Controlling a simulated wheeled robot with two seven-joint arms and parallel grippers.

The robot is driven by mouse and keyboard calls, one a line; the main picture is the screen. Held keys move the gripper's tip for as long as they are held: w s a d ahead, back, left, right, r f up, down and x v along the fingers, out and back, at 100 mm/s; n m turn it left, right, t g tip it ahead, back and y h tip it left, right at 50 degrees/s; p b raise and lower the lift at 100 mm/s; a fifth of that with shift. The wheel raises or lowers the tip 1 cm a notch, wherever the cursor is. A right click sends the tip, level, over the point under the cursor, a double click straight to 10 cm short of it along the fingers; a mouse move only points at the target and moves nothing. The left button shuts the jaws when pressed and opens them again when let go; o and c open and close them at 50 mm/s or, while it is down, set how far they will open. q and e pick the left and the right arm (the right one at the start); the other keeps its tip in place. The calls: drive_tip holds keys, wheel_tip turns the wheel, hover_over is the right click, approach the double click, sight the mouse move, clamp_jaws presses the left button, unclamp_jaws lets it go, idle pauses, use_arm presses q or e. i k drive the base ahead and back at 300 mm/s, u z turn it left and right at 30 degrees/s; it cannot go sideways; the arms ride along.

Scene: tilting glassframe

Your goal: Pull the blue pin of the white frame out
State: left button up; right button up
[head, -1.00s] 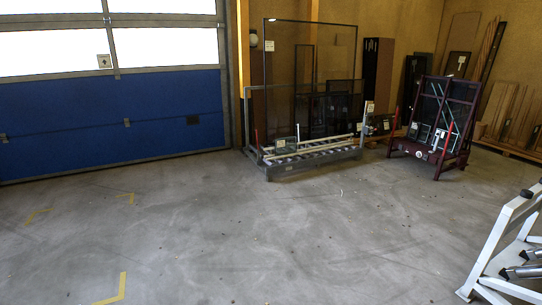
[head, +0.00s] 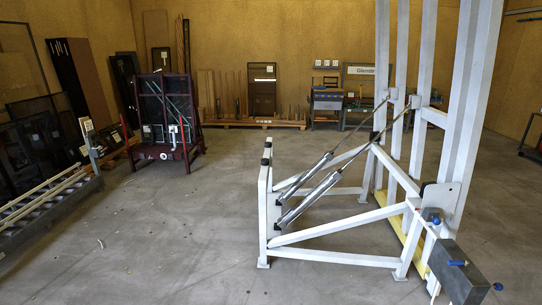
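The white frame (head: 388,180) stands at the right of the head view, with tall upright bars, a low base and two grey cylinders (head: 310,197) slanting up to the uprights. Small blue parts show at its near right end: a blue knob (head: 436,218) by a grey plate on the frame, a blue handle (head: 457,263) on a dark grey box (head: 458,272), and another blue knob (head: 497,286) at the box's right side. I cannot tell which of these is the pin. Neither of my grippers is in view.
Open concrete floor (head: 170,250) lies in front and left of the frame. A dark red rack (head: 167,120) with glass stands further back, and a grey roller stand (head: 45,210) is at the left edge. A workbench (head: 327,100) stands by the back wall.

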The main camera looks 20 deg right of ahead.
sight(436, 221)
drive_tip(key=z, duration=0.8)
drive_tip(key=i, duration=1.85)
drive_tip(key=z, duration=0.45)
